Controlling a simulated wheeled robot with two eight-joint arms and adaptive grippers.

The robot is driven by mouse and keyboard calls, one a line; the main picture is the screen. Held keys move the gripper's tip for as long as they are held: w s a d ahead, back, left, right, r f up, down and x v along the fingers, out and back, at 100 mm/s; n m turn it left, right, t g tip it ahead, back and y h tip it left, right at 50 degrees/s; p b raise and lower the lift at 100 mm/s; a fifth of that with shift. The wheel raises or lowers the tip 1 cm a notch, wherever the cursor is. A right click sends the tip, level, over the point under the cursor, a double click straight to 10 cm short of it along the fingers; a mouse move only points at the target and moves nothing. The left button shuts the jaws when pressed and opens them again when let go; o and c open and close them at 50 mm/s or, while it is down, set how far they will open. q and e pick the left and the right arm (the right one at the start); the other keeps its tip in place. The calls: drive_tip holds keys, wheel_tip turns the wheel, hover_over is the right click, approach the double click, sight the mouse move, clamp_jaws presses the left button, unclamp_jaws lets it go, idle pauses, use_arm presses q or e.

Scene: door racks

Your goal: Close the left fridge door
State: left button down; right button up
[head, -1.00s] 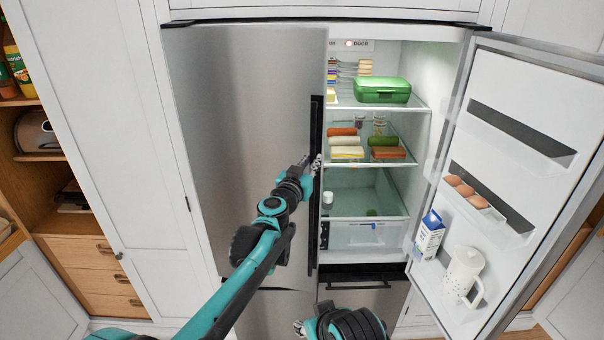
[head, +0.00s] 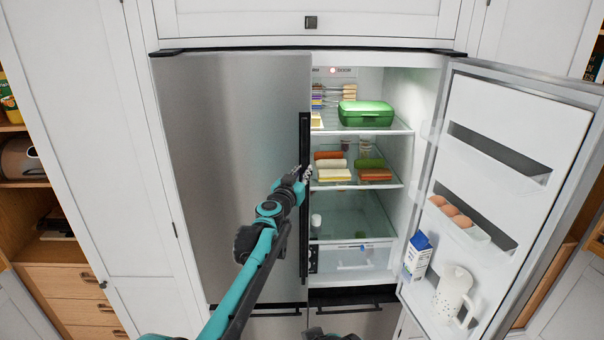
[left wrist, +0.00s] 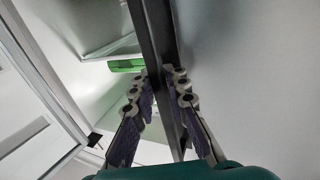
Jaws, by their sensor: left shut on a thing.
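The left fridge door (head: 235,170) is a tall brushed-steel panel in the head view. It looks flush or nearly flush with the fridge front; I cannot tell if a small gap remains. Its long black vertical handle (head: 304,225) runs along its right edge. My left gripper (head: 303,173) is at the handle's middle. In the left wrist view its fingers (left wrist: 163,85) lie on either side of the dark handle bar (left wrist: 158,45) and are shut on it. My right gripper's fingers are out of view; only a dark part of my right arm shows at the bottom edge.
The right fridge door (head: 495,190) stands wide open, with eggs (head: 452,212), a milk carton (head: 418,256) and a white jug (head: 454,295) on it. A green box (head: 366,114) sits on an inner shelf. Closed drawers lie below; wooden shelving (head: 70,290) is at left.

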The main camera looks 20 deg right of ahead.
use_arm(q)
drive_tip(key=shift+w+r, duration=0.1)
drive_tip(key=shift+r, duration=0.25)
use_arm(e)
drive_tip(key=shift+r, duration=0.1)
use_arm(q)
drive_tip(key=c, duration=1.8)
unclamp_jaws()
drive_tip(key=shift+o, duration=1.3)
drive_tip(key=shift+w+d+f, duration=0.1)
drive_tip(key=shift+d, duration=0.05)
drive_tip(key=shift+w+d+f, duration=0.2)
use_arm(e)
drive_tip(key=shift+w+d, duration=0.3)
use_arm(q)
drive_tip(key=shift+s+a, duration=0.1)
drive_tip(key=shift+s, duration=0.05)
drive_tip(key=v, duration=1.1)
drive_tip(key=shift+s+a, duration=0.25)
drive_tip(key=shift+s, duration=0.05)
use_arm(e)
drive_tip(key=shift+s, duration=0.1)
